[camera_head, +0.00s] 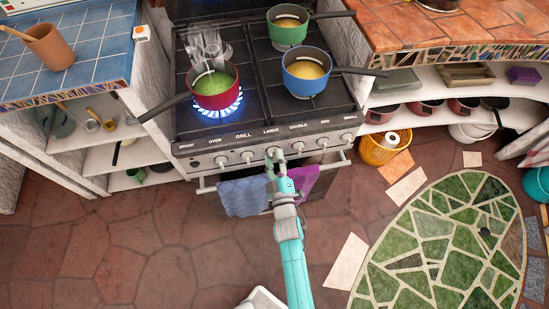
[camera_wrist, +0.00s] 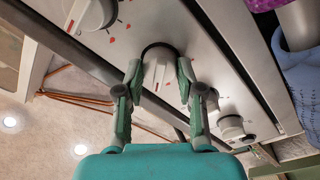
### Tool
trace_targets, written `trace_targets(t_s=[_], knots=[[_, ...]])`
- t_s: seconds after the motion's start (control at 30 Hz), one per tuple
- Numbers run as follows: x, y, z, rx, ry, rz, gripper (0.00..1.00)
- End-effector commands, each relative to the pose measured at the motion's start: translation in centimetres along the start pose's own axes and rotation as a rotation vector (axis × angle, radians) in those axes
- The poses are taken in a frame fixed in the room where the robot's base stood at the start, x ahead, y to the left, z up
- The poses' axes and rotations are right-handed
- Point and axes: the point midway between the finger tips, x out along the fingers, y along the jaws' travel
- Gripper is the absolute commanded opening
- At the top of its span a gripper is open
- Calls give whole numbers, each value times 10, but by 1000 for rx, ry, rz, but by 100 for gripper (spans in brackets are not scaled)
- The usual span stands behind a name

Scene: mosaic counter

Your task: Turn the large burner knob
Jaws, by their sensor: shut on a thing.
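The large burner knob (camera_head: 272,151) is on the stove's front panel, under the label LARGE. My gripper (camera_head: 277,160) reaches up to it from below. In the wrist view, the pale knob (camera_wrist: 160,72) sits between the two fingertips of my gripper (camera_wrist: 160,78), which is shut on it. The knob's raised grip stands near upright in that view. On the stove (camera_head: 256,135), a blue flame (camera_head: 238,103) burns under the red pot (camera_head: 228,98) with green contents. Part of the knob is hidden by my gripper in the head view.
Other knobs line the panel on both sides. An oven rail (camera_head: 215,179) runs below, with a blue towel (camera_head: 243,197) and a purple towel (camera_head: 303,180). A blue pot (camera_head: 306,86) and green pot (camera_head: 288,36) stand on the stove. A yellow basket (camera_head: 384,153) is at right.

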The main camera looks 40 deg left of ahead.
Motion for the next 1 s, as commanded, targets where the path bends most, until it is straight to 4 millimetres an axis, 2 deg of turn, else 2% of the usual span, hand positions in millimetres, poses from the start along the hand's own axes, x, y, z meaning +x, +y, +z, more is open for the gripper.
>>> trace_targets(t_s=[0.5,1.0], knots=[[-1,-1,1,440,-35,15,2],[-1,-1,1,617,-47,22,2]])
